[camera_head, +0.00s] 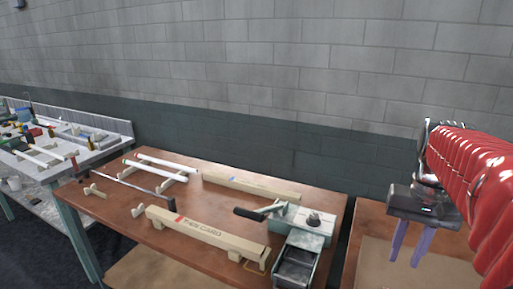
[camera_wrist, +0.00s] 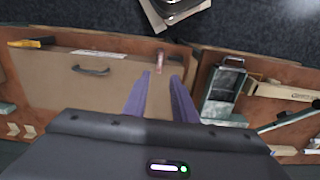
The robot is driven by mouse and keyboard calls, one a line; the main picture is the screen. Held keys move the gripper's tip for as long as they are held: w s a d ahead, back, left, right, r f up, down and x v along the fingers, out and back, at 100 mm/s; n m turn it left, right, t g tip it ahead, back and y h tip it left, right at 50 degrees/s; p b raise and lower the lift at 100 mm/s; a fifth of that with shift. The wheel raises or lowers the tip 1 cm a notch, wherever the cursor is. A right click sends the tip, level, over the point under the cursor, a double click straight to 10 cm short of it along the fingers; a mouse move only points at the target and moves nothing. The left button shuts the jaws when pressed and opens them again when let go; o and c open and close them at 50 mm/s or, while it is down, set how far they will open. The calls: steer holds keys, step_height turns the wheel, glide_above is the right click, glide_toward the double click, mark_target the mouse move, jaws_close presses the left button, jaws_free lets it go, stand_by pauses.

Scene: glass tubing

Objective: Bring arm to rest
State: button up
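My gripper (camera_head: 404,262) hangs at the right of the head view, at the end of my red arm. Its two purple fingers point down and stand apart with nothing between them. It is over or in front of the right-hand wooden bench (camera_head: 372,222); the exact height cannot be told. In the wrist view my gripper (camera_wrist: 161,75) shows its fingers apart and empty, with a brown board (camera_wrist: 110,85) beyond them.
The middle bench (camera_head: 120,222) bears white tubes (camera_head: 160,170), a cardboard-coloured long box (camera_head: 205,235) and a grey device with a black handle (camera_head: 305,222). A cluttered bench (camera_head: 88,160) stands at the left. A block wall (camera_head: 270,60) closes the back.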

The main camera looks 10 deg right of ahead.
steer(key=s+a+f+n+t, duration=0.2)
steer(key=a+n, duration=0.1)
steer(key=a, duration=0.8)
steer(key=s+a+f+n+t, duration=0.2)
steer(key=a+n+t, duration=0.1)
steer(key=a, duration=0.8)
steer(key=shift+a+f+n+t, duration=0.3)
steer(key=shift+a+n, duration=0.1)
steer(key=shift+n, duration=0.1)
